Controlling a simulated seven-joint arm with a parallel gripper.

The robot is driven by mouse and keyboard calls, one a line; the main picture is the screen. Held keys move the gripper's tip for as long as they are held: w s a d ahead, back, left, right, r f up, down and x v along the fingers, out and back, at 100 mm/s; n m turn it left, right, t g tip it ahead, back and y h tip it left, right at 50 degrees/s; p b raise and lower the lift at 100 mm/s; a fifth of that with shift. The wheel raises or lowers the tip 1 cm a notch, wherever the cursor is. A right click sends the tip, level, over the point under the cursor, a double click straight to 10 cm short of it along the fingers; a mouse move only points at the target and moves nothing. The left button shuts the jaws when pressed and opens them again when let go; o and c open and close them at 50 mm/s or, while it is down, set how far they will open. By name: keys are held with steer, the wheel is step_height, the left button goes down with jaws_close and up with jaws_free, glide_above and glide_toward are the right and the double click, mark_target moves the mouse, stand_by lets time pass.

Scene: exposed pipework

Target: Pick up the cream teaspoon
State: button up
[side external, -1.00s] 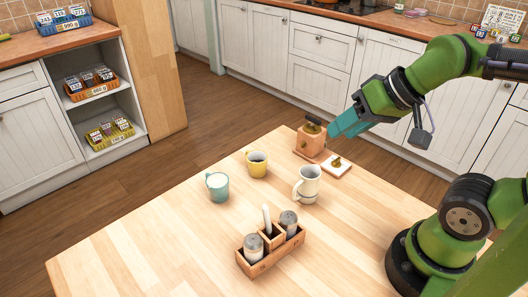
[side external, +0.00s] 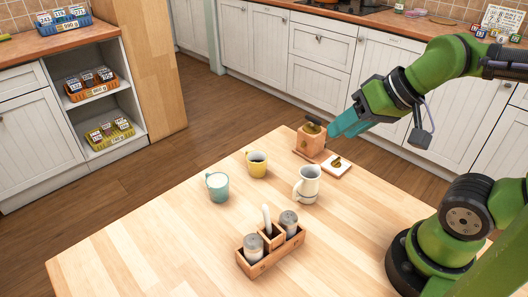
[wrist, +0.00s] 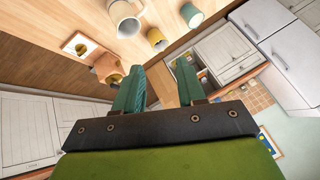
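A pale, cream-white handle (side external: 267,219), which looks like the teaspoon, stands nearly upright in the wooden caddy (side external: 257,268) on the table in the side view. Its lower end is hidden inside the caddy. I cannot make it out in the wrist view. My gripper (side external: 345,126) is above the table's far right part, well away from the caddy and higher than it. In the wrist view my gripper (wrist: 159,78) has its two teal fingers apart, with nothing between them.
The caddy also holds two grey-topped shakers (side external: 253,247). Behind it stand a teal mug (side external: 217,187), a yellow mug (side external: 257,164) and a cream mug (side external: 307,186). A wooden grinder (side external: 310,144) and small tile (side external: 336,167) are near my gripper. The table's left front is clear.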

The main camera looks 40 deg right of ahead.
steer(key=shift+c, duration=0.2)
steer(key=shift+c, duration=1.2)
steer(key=n+g+h, duration=0.1)
steer(key=n+g, duration=0.5)
steer(key=g, duration=0.1)
glide_above(266, 223)
steer(key=d, duration=0.1)
step_height(266, 223, down, 10)
steer(key=shift+w+f, duration=0.1)
steer(key=shift+w, duration=0.05)
steer(key=shift+w+a+f, duration=0.1)
steer(key=shift+a+f, duration=0.05)
steer(key=shift+f, duration=2.6)
